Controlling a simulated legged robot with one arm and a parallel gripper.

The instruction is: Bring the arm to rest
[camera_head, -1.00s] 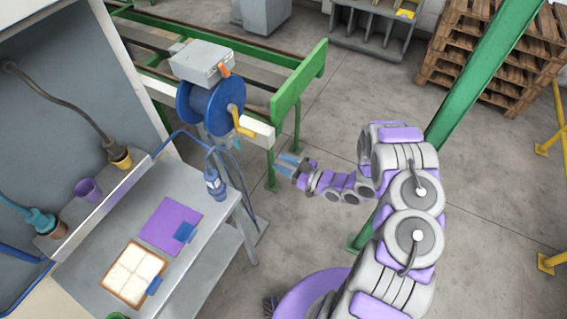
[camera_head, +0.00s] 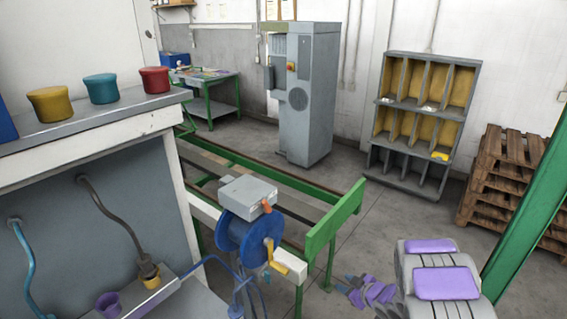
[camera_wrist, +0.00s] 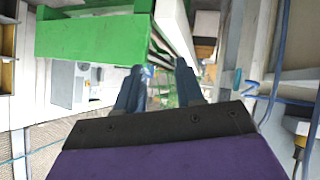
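My gripper (camera_head: 345,284) is low in the head view, right of the green conveyor frame's end plate (camera_head: 336,218). Part of my white and purple arm (camera_head: 441,275) stands beside it at the lower right. In the wrist view my gripper (camera_wrist: 160,78) shows two blue-grey fingers set apart with nothing between them. The green end plate also shows ahead in the wrist view (camera_wrist: 92,38), beyond the fingers. The rest of my arm is cut off by the bottom edge of the head view.
A blue reel (camera_head: 242,238) with a yellow crank hangs at the conveyor's near end. A workbench (camera_head: 100,205) with cups on its shelf is at left. A green post (camera_head: 530,205) and pallets (camera_head: 505,178) are at right.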

